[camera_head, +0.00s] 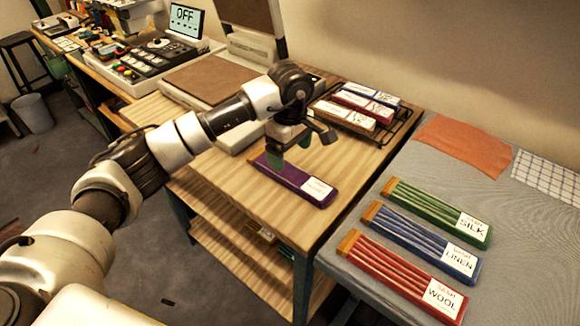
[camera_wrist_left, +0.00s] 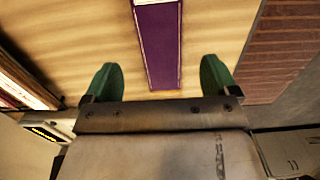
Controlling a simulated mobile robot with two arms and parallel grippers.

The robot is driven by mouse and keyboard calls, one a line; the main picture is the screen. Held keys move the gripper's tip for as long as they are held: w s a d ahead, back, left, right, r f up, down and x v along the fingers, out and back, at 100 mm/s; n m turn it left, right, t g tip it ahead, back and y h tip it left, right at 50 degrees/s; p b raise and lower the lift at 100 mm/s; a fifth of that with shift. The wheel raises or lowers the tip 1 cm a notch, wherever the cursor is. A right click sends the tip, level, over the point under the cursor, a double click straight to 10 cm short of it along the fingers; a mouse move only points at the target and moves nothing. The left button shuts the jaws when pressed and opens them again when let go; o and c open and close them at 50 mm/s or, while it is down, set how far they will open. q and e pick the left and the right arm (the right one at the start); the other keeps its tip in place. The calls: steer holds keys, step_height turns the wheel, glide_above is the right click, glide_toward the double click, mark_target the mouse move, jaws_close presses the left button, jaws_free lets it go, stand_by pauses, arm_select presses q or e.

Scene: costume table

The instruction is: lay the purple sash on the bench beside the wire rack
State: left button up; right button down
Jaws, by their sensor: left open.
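The purple sash (camera_head: 285,174), a long flat bundle with a white label at one end, lies on the wooden bench (camera_head: 237,190) in front of the wire rack (camera_head: 398,128). My left gripper (camera_head: 290,153) is over the sash's far-left part, pointing down. In the left wrist view the two green fingers of my gripper (camera_wrist_left: 160,78) are spread wide, with the purple sash (camera_wrist_left: 159,50) showing between and beyond them. The fingers look apart from it; the exact height is unclear. My right gripper is in neither view.
The rack holds several labelled sashes (camera_head: 361,106). On the grey table (camera_head: 400,185) at right lie green (camera_head: 430,208), blue (camera_head: 415,238) and red (camera_head: 395,272) sashes, an orange cloth (camera_head: 465,146) and a checked cloth (camera_head: 550,177). A brown-topped machine (camera_head: 205,80) stands behind left.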

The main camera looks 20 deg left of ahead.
mark_target(290, 173)
arm_select(q)
step_height(290, 173, up, 6)
steer(key=shift+f, duration=0.15)
stand_by(0.5)
